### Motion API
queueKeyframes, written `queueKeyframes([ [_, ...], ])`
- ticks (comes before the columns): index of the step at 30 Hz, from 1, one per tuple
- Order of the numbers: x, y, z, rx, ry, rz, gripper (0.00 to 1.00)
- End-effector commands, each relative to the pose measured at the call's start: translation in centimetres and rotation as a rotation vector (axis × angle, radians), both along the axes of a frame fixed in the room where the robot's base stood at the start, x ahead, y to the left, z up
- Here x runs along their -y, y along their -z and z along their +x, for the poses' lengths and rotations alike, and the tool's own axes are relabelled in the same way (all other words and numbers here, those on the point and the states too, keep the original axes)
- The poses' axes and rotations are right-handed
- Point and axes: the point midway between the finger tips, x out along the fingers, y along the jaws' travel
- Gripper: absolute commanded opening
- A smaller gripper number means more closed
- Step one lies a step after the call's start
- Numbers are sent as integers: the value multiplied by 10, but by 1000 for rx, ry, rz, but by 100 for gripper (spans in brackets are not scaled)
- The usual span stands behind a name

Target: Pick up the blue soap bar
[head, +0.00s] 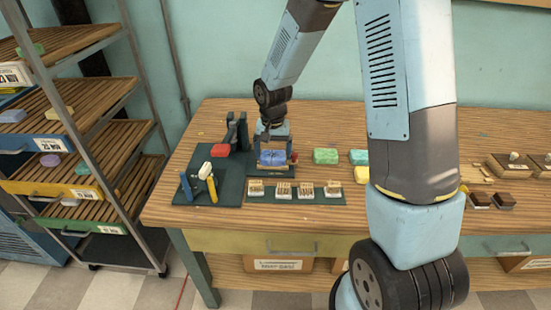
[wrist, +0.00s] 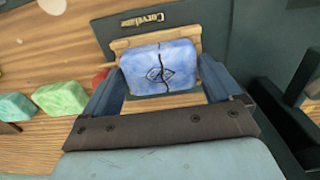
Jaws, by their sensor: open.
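In the head view the blue soap bar (head: 272,158) sits at the right of the dark green board on the workbench. My gripper (wrist: 163,80) is open, with one finger on the left and one on the right of the bar. I cannot tell whether the fingers touch it. In the head view my gripper (head: 272,143) points down over the bar and partly hides it.
A green bar (head: 325,156) and a teal bar (head: 358,157) lie right of the board. A shelf rack (head: 80,130) stands left.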

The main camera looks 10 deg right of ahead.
Motion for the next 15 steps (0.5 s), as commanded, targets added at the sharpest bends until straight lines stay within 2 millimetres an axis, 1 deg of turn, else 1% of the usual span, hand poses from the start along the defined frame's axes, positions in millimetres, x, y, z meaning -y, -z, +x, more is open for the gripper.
queueKeyframes([
  [2,0,3,0,-1,0,0,92],
  [8,0,3,0,0,1,0,92],
  [11,0,3,0,0,1,0,84],
  [15,1,3,0,0,1,0,70],
])
